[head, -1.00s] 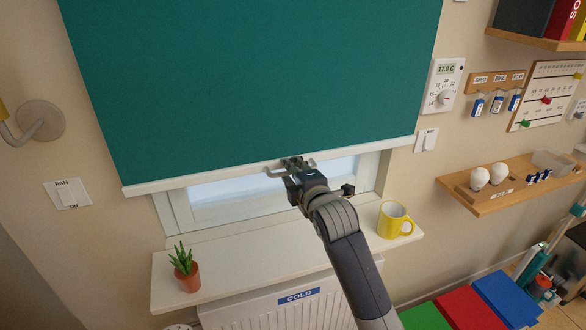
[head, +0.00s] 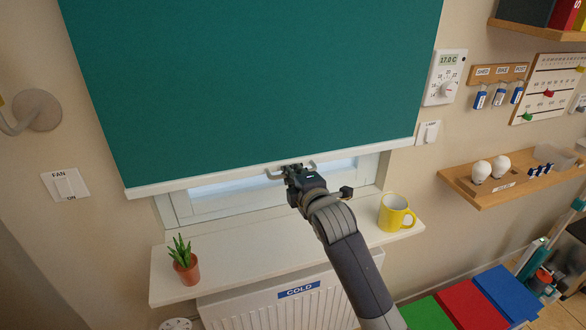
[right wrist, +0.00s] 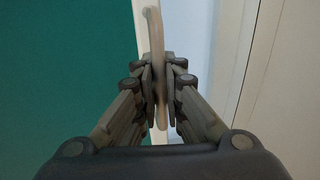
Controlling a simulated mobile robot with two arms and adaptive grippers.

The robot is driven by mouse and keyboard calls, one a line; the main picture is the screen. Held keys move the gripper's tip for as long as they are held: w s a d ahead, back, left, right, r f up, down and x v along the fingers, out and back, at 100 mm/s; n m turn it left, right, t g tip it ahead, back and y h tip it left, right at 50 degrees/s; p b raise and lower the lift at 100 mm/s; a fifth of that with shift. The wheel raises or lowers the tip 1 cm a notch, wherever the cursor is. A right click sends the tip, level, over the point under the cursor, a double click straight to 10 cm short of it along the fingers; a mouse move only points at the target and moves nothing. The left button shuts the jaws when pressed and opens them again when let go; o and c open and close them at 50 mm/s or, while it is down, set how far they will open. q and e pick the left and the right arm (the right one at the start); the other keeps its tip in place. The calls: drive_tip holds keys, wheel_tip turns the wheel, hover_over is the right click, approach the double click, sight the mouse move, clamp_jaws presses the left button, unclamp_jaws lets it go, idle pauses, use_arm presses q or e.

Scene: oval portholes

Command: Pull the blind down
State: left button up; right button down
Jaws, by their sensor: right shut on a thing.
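The green roller blind (head: 265,90) hangs over most of the window, with a white bottom bar (head: 200,184) along its lower edge. A thin strip of the window (head: 235,192) shows below the bar. A light handle (head: 273,175) sticks out from the bar. My right gripper (head: 291,172) is at the handle. In the right wrist view, my right gripper (right wrist: 160,90) is shut on the handle (right wrist: 154,45), with the green cloth on the left. My left gripper is not in view.
Below the window is a white sill (head: 240,248) with a potted plant (head: 184,262) on its left and a yellow mug (head: 395,213) on its right, close to my right arm. A radiator (head: 270,309) stands under the sill. A wooden shelf (head: 480,201) is at right.

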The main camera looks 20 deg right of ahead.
wheel_tip(320, 180, down, 15)
drive_tip(key=b, duration=0.6)
drive_tip(key=shift+b, duration=0.3)
drive_tip(key=shift+f, duration=0.8)
drive_tip(key=shift+s+f, duration=0.1)
drive_tip(key=shift+f, duration=0.05)
drive_tip(key=c, duration=1.8)
unclamp_jaws()
drive_tip(key=shift+o, duration=0.5)
drive_tip(key=shift+s+r, duration=0.1)
drive_tip(key=shift+r, duration=0.2)
drive_tip(key=v, duration=1.2)
